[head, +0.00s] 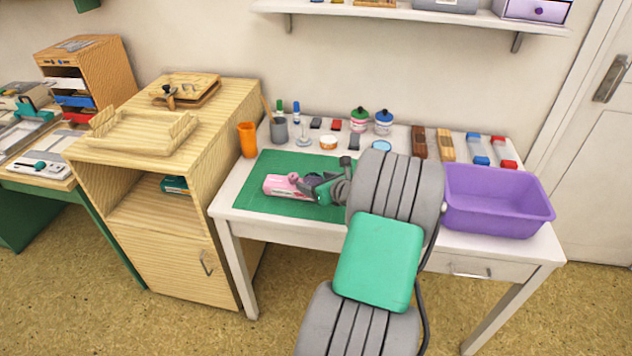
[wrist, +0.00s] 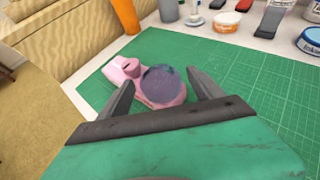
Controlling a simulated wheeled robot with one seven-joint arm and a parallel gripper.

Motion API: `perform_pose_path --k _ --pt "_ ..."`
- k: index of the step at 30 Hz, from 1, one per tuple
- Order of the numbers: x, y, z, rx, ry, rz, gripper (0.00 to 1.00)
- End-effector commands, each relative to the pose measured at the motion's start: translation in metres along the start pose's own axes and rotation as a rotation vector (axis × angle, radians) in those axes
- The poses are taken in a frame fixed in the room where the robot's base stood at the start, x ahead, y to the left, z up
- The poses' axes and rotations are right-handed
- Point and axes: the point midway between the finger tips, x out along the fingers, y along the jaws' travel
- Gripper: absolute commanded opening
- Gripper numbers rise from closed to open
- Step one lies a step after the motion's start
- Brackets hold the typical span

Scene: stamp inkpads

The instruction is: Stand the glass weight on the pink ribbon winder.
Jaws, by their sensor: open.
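The pink ribbon winder (head: 276,185) lies on the green cutting mat; it also shows in the wrist view (wrist: 122,70). The glass weight (wrist: 161,84), a dark bluish-grey rounded piece, appears over the near part of the winder, with pink showing around and below it. It looks to be resting there, though the contact under it is hidden. My gripper (wrist: 160,80) is open, with one finger on each side of the weight and a visible gap beside it. In the head view my gripper (head: 322,188) is over the winder's right end and partly hides it and the weight.
The green mat (head: 252,202) has free room around the winder. An orange cup (head: 247,140), a grey pen pot (head: 279,130), a small orange-white tub (head: 328,142) and inkpads stand behind. A purple bin (head: 497,212) stands at the right, beside my arm.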

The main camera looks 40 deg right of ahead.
Motion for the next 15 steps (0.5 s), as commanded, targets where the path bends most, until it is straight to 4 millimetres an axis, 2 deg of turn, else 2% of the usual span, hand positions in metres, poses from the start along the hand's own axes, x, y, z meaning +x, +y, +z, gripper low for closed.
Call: perform_pose_path --k 5,15 --pt "-0.012 -0.001 0.004 0.0 0.0 -0.003 0.75" --pt "-0.095 -0.002 0.004 0.001 -0.001 -0.006 0.75"
